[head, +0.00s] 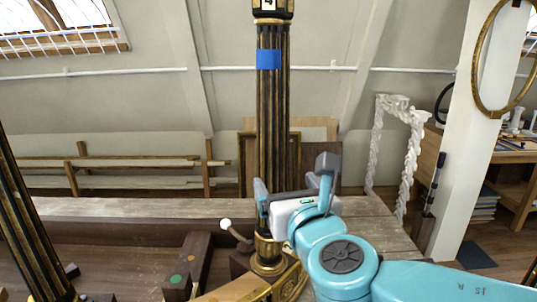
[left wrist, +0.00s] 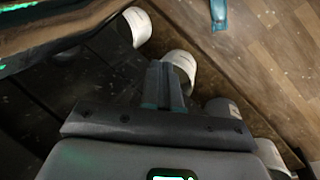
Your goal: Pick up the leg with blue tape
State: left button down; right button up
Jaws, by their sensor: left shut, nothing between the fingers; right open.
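The leg with blue tape (head: 272,110) stands upright in the middle of the head view, a dark fluted column with gilt edges. Its blue tape (head: 268,59) is near the top. My right gripper (head: 294,180) is open at the lower part of the leg, one finger overlapping the leg and the other to its right. I cannot tell whether the fingers touch it. The gripper hides part of the lower leg. My left gripper (left wrist: 163,85) shows only in the left wrist view, shut and empty, over the floor.
Another dark fluted leg (head: 30,230) leans at the left. A dark wooden block with colored dots (head: 188,268) and a gilt curved piece (head: 288,282) lie near the leg's base. The wooden bench (head: 120,208) runs behind. White cylinders (left wrist: 180,68) sit near the left gripper.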

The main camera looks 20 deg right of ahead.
aim_at(272, 166)
jog(key=w, duration=0.5)
jog(key=w+p, duration=0.1)
jog(key=w, duration=0.2)
jog(key=shift+d+f, duration=0.1)
jog(key=shift+f, duration=0.25)
jog(key=shift+w+d, duration=0.25)
jog(key=shift+w, duration=0.05)
jog(key=w, duration=0.1)
jog(key=w+p, duration=0.1)
jog(key=w, duration=0.1)
jog(key=w+p, duration=0.1)
jog(key=w, duration=0.1)
jog(key=shift+w+d+f, duration=0.15)
jog(key=shift+f, duration=0.25)
jog(key=shift+d, duration=0.1)
jog(key=c, duration=1.2)
jog(key=shift+o, duration=0.2)
jog(key=shift+r, duration=0.15)
